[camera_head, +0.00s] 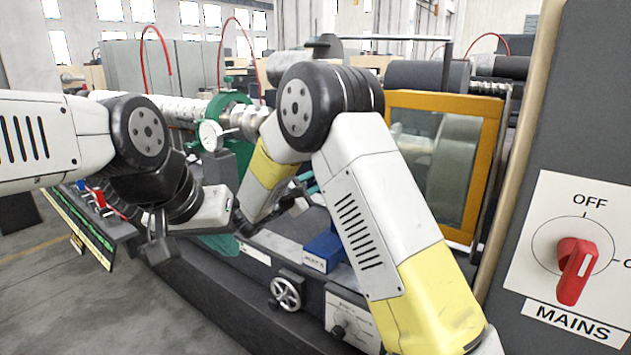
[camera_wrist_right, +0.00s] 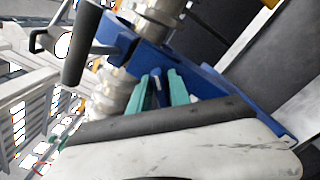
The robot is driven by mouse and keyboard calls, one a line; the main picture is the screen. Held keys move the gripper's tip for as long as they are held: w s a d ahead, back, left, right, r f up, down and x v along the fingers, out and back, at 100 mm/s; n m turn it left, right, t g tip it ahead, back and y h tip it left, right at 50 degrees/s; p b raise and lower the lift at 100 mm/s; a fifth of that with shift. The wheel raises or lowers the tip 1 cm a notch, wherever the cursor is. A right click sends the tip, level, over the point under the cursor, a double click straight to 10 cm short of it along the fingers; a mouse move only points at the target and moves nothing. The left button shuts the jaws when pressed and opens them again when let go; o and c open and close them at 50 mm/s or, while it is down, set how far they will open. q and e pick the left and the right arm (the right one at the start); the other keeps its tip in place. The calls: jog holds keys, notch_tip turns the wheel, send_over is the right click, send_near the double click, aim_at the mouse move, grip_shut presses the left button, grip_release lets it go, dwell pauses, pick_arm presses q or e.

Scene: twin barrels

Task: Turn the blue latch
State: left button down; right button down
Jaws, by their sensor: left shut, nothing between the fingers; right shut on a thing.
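The blue latch (camera_wrist_right: 156,88) is a small blue piece in the right wrist view. It sits between the teal fingers of my right gripper (camera_wrist_right: 165,86), which are shut on it. A larger blue body (camera_wrist_right: 205,75) surrounds it, next to shiny metal cylinders. In the head view the teal tips of my right gripper (camera_head: 308,184) show partly behind my own arm, and the latch cannot be made out there. My left gripper (camera_head: 236,207) is at the left of my right forearm, shut and empty, its fingers largely hidden.
A lathe fills the middle, with a handwheel (camera_head: 286,291), a dial gauge (camera_head: 210,135) and an orange-framed guard (camera_head: 484,150). A blue block (camera_head: 322,247) is on its front. A panel with a red mains switch (camera_head: 576,268) stands close at right. The floor (camera_head: 70,310) is clear at lower left.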

jog(key=m, duration=0.4)
jog(key=shift+f+m, duration=0.15)
jog(key=shift+m, duration=0.15)
jog(key=m, duration=0.4)
jog(key=shift+f, duration=0.1)
jog(key=shift+m, duration=0.3)
jog(key=c, duration=1.4)
grip_release()
jog(key=shift+s, duration=0.1)
jog(key=v, duration=0.7)
jog(key=shift+s+a, duration=0.25)
jog(key=shift+s, duration=0.05)
